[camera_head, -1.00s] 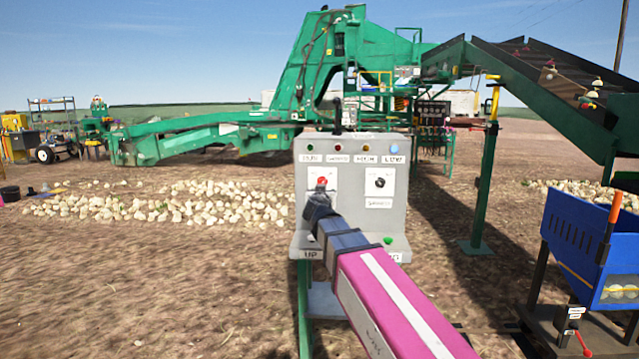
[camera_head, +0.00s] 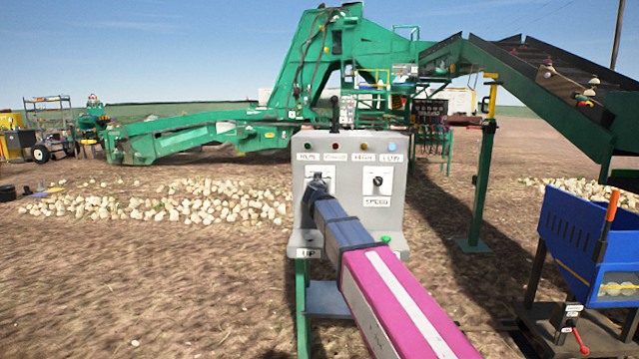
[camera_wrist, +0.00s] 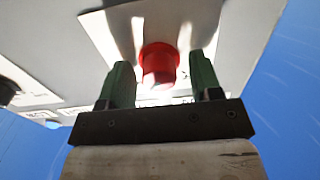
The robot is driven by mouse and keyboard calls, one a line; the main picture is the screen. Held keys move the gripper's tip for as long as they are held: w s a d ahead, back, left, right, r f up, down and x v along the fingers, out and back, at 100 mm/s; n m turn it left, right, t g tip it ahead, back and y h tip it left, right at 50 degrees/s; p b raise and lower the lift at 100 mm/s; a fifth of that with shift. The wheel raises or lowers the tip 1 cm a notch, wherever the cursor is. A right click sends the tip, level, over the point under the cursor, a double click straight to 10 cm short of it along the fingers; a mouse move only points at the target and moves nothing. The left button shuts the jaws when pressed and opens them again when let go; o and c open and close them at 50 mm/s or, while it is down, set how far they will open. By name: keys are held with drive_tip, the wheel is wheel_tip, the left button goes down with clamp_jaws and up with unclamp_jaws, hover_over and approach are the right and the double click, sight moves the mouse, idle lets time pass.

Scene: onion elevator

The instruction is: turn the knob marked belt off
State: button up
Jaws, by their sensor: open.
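A grey control box (camera_head: 352,215) stands on a green post. A red round knob (camera_wrist: 159,64) on a pale plate shows in the wrist view. My gripper (camera_wrist: 160,72) is open, with one green finger on each side of the red knob. A gap shows between the knob and each finger; I cannot tell whether either touches. In the head view my gripper (camera_head: 316,186) covers this left plate and hides the knob. A black knob (camera_head: 377,181) sits on the right plate above a "SPEED" label. No "belt" marking is readable through glare and blur.
Several small lamps line the top of the box, and a green button (camera_head: 386,239) sits lower right. A blue bin (camera_head: 580,245) stands at the right. A green conveyor machine (camera_head: 330,80) and onion piles (camera_head: 170,203) lie behind. Open dirt is at the left.

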drive_tip(key=shift+w, duration=0.1)
drive_tip(key=c, duration=0.9)
drive_tip(key=shift+c, duration=0.2)
drive_tip(key=shift+n, duration=0.3)
drive_tip(key=n, duration=0.3)
drive_tip(key=shift+n, duration=0.4)
drive_tip(key=n, duration=0.9)
drive_tip(key=shift+f, duration=0.1)
drive_tip(key=shift+a+n, duration=0.1)
drive_tip(key=shift+n, duration=2.2)
